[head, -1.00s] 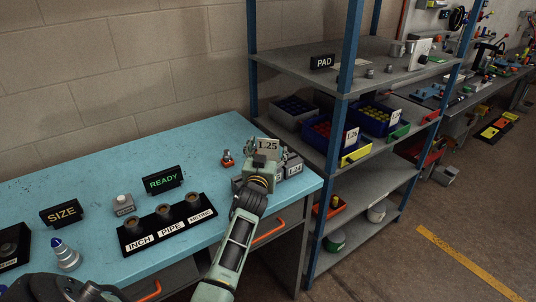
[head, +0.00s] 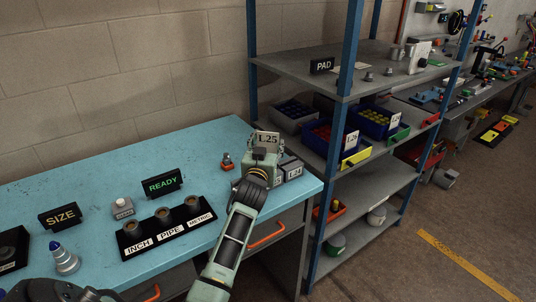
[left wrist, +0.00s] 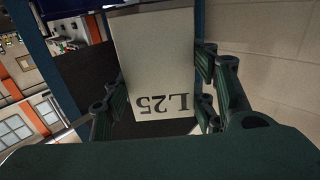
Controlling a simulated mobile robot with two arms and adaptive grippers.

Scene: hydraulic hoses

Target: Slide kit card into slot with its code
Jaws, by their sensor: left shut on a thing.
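The kit card (head: 268,138), pale and marked L25, stands upright above the right end of the blue bench. My left gripper (head: 263,156) is shut on its lower part. In the left wrist view the card (left wrist: 155,70) fills the middle between the two fingers (left wrist: 160,95), its code upside down. Blue bins on the shelf carry white tags on their fronts: one tag (head: 351,141) is on the nearer bin and another (head: 395,118) on the farther one. Their codes are too small to read surely.
A grey block (head: 291,171) marked L24 sits right beside my left gripper, partly hidden. A small orange and grey part (head: 227,162) is to its left. A black rack (head: 165,228), a READY sign (head: 162,184) and a SIZE sign (head: 61,217) stand further left. A blue shelf post (head: 341,130) rises right of the bench.

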